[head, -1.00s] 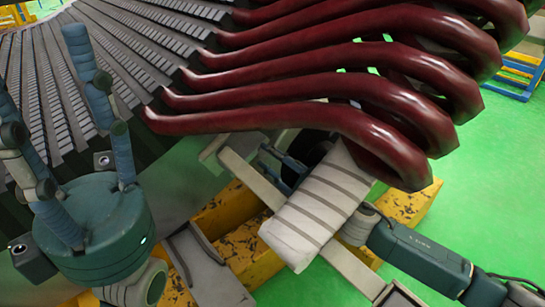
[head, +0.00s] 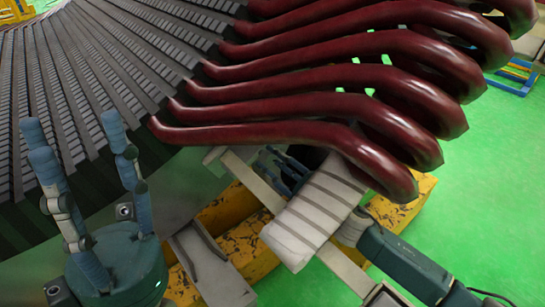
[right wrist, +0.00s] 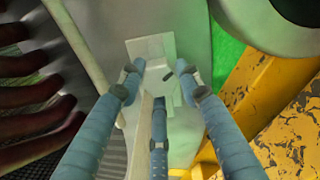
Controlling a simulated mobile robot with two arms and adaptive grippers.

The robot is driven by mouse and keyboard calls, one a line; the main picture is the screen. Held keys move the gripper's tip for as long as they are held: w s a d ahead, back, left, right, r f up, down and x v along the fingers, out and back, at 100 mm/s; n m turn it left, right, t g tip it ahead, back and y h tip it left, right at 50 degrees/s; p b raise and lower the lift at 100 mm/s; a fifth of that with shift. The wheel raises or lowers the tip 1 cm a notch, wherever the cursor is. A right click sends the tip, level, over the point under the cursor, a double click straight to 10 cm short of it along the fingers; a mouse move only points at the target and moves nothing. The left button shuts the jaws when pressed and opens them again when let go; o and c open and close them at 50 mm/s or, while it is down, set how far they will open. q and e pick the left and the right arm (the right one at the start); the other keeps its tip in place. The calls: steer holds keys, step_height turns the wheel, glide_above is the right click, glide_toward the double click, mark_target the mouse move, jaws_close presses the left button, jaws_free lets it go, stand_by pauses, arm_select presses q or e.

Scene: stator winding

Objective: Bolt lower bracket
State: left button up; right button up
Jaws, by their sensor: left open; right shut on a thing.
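My left gripper (head: 72,125) is open and empty in front of the dark slotted stator core (head: 75,85), with its fingers pointing up. My right gripper (head: 287,168) is partly hidden behind a white, striped wrapped block (head: 315,212), below the lowest red winding. In the right wrist view its blue fingers (right wrist: 160,85) close around a small pale piece (right wrist: 157,74) in front of a pale plate (right wrist: 150,47). I cannot tell whether this piece is the bracket or a bolt. A pale grey bar (head: 252,182) runs diagonally behind the block.
Dark red winding ends (head: 300,80) curve over the right gripper's space. A worn yellow beam (head: 230,210) lies below, also in the right wrist view (right wrist: 285,110). A grey plate (head: 212,270) stands beside it. Green floor (head: 480,200) is open at the right.

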steer(key=shift+w+d+r+m, duration=0.25)
steer(key=shift+r+m, duration=0.1)
steer(key=shift+m, duration=0.05)
steer(key=o, duration=1.2)
steer(key=shift+c, duration=0.2)
steer(key=shift+s+f, duration=0.1)
steer(key=shift+f, duration=0.05)
steer(key=v, duration=1.2)
